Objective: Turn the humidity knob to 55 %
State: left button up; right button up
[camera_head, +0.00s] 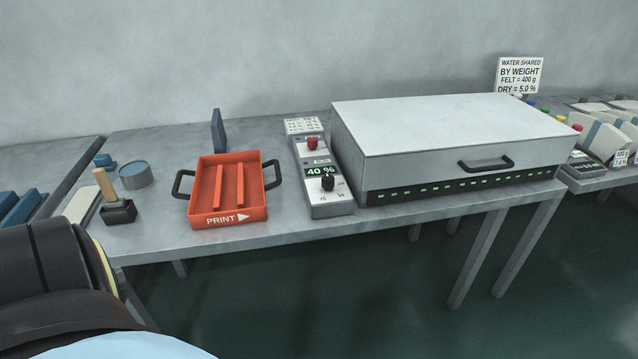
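A narrow grey control box (325,200) stands on the table, just left of the large closed grey cabinet. Its black humidity knob (328,183) is on the lower part of its face, with small scale marks around it. The display (320,170) above the knob reads 40 %. A red knob or button (312,143) sits higher on the same box. Neither of my grippers is in view. A dark, rounded part of my own body fills the lower left corner, and nothing touches the black knob.
The grey cabinet (430,130) with a black front handle stands close right of the control box. An orange PRINT tray (228,190) with black side handles lies to its left. Further left are a wooden-handled stamp (118,207) and a round tin (136,175).

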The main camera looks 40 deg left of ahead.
aim_at(328, 181)
jog(key=k, duration=0.25)
jog(key=u, duration=1.1)
